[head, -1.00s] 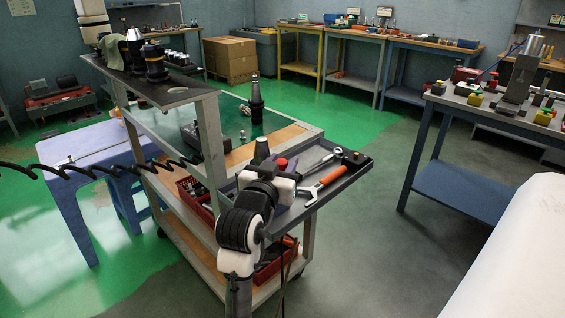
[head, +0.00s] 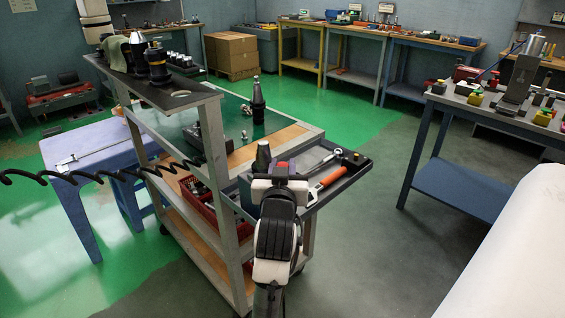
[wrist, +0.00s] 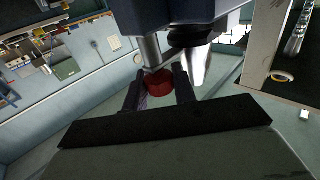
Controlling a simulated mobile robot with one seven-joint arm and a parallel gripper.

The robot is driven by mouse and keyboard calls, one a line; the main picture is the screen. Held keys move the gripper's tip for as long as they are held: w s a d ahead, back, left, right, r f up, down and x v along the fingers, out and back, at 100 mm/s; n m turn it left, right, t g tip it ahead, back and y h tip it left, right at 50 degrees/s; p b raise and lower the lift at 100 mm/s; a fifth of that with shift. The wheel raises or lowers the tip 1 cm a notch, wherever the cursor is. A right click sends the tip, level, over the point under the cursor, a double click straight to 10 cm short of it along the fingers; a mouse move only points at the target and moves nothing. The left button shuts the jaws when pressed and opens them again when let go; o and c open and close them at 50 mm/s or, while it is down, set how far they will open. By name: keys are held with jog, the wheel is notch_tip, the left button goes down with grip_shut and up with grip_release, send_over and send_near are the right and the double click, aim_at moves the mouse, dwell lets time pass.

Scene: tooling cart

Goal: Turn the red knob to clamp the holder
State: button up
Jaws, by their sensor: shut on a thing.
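The red knob (wrist: 159,83) shows in the wrist view between the two dark fingers of my gripper (wrist: 159,90), at the end of a metal shaft from a dark block (wrist: 172,14). My gripper is shut on the knob. In the head view, a bit of the red knob (head: 281,167) shows just beyond my gripper (head: 280,178), which hides most of it. A black tapered holder (head: 263,156) stands upright just left of the knob, at the cart's side tray. I cannot tell how tightly the holder is seated.
Another black holder (head: 258,103) stands on the cart top. The cart's raised shelf (head: 188,98) is at the left. A blue bench (head: 455,190) stands right, across open floor.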

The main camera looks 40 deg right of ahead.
jog(key=shift+n+t+y, duration=0.3)
jog(key=o, duration=0.7)
jog(key=shift+c, duration=0.2)
jog(key=shift+a, duration=0.1)
